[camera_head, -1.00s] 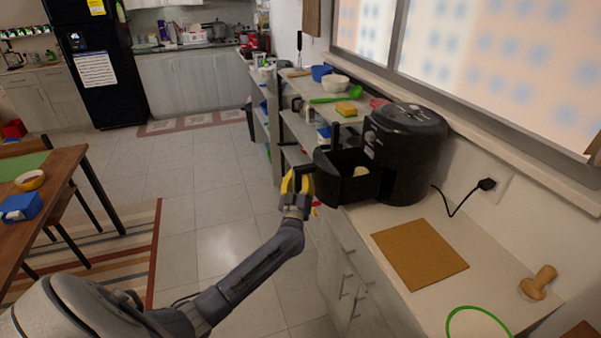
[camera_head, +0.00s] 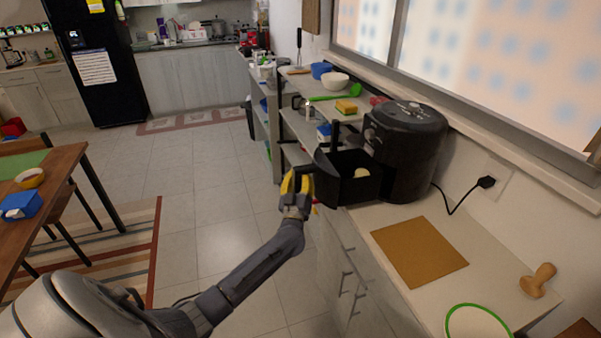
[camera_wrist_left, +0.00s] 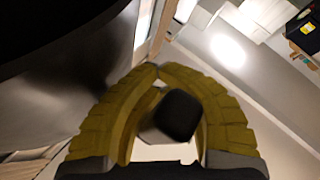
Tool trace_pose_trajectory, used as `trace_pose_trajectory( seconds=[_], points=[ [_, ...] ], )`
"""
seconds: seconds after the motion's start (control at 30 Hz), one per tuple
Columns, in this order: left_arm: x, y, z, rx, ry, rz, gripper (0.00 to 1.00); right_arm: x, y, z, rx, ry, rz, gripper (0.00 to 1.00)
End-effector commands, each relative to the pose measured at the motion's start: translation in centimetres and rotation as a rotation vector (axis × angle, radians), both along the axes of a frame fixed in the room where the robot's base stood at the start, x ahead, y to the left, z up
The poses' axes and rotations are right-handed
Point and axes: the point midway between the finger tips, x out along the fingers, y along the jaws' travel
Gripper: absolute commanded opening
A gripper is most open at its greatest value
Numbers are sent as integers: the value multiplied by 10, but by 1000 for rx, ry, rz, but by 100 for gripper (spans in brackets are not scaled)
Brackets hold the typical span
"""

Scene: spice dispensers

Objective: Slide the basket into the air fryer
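The black air fryer (camera_head: 408,148) stands on the counter by the window. Its black basket (camera_head: 350,181) is pulled part-way out towards the left, and a pale piece of food (camera_head: 361,172) shows inside. My left gripper (camera_head: 296,183), with yellow fingers, is at the outer end of the basket handle (camera_head: 306,171). In the left wrist view, the finger tips meet around the dark handle end (camera_wrist_left: 178,114), and the dark basket side (camera_wrist_left: 60,75) fills the left. Most of the handle's length is hidden there. My right gripper is out of view.
A power cord (camera_head: 462,208) runs to the wall socket.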

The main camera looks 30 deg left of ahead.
Motion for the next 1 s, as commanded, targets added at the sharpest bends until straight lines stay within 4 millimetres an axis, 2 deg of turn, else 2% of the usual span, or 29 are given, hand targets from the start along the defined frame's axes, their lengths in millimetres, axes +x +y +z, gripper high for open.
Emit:
trace_pose_trajectory(
  seconds=[0.23, 1.0],
  points=[
    [0, 0, 1, 0, -30, 51, 0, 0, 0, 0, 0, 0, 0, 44],
    [1, -6, 1, 2, -29, 51, 0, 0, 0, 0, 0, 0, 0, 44]
  ],
)
